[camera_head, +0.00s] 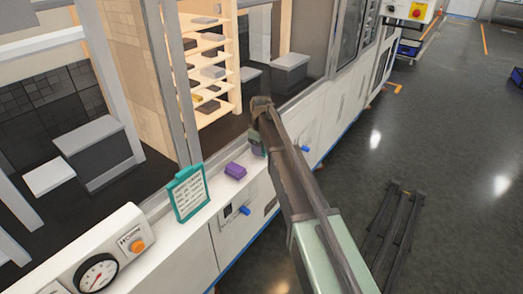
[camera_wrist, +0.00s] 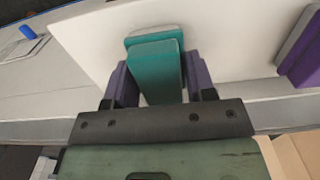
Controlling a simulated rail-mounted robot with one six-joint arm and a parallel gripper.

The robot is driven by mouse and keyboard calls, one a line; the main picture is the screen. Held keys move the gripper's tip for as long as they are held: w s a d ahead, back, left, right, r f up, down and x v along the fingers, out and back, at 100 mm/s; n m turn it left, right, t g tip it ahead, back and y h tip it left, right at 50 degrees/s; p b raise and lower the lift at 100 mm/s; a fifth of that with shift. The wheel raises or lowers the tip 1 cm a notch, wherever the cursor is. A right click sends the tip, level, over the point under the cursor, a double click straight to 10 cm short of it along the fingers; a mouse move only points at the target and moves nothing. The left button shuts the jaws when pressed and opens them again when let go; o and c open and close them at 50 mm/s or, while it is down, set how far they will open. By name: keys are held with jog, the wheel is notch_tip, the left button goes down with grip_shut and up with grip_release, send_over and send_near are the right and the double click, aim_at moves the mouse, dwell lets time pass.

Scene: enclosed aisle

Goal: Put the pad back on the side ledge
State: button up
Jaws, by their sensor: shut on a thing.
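My gripper (camera_wrist: 155,88) is shut on a teal pad (camera_wrist: 155,68), with one purple-grey finger on each side of its raised body. The pad's wider, pale-edged base shows beyond the fingers. In the wrist view it lies over the white side ledge (camera_wrist: 225,40); I cannot tell whether it touches the surface. In the head view my gripper (camera_head: 257,142) is at the ledge (camera_head: 215,195), just right of a purple block, and the pad is mostly hidden by the gripper and arm.
The purple block (camera_head: 235,171) sits close by on the ledge; it also shows in the wrist view (camera_wrist: 302,50). A teal clipboard (camera_head: 188,193) and a gauge box (camera_head: 105,260) stand farther left. Blue handles (camera_head: 244,210) stick out below. Window posts and shelves (camera_head: 210,70) rise behind.

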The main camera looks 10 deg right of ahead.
jog(key=shift+f, duration=0.2)
jog(key=o, duration=0.9)
notch_tip(320, 180, up, 13)
jog(key=p, duration=1.3)
jog(key=s+m, duration=0.8)
jog(key=s, duration=2.5)
jog(key=shift+s+f+b, duration=0.3)
jog(key=shift+s+b, duration=0.05)
jog(key=shift+b, duration=0.1)
